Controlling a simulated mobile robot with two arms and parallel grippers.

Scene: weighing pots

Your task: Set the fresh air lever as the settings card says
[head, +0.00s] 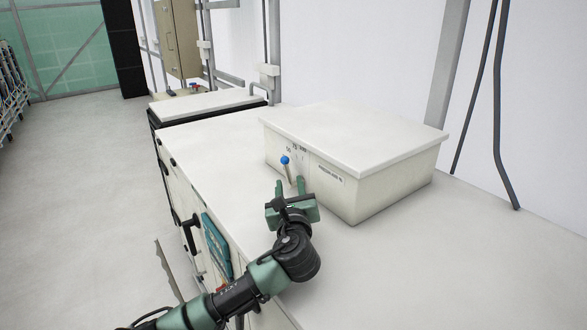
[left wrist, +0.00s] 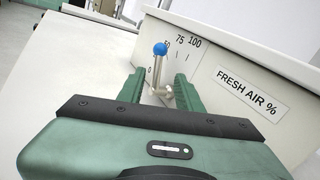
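The fresh air lever (head: 287,168), a metal stem with a blue ball knob, stands on the front of a white lidded box (head: 385,175). In the left wrist view the lever (left wrist: 157,68) points up in front of a scale reading 0, 50, 75 and 100. Its knob is by the 50, though the viewing angle hides the exact setting. A label (left wrist: 247,91) reads "FRESH AIR %". My left gripper (head: 290,184) is open, its green fingers either side of the lever's stem with gaps showing. My right gripper is out of view. No readable settings card shows.
The box stands on a white counter (head: 215,145), bare to its left and front. A teal panel (head: 217,245) with unreadable print hangs on the cabinet front. Dark cables (head: 500,120) hang at the right wall. Open floor (head: 80,180) lies left.

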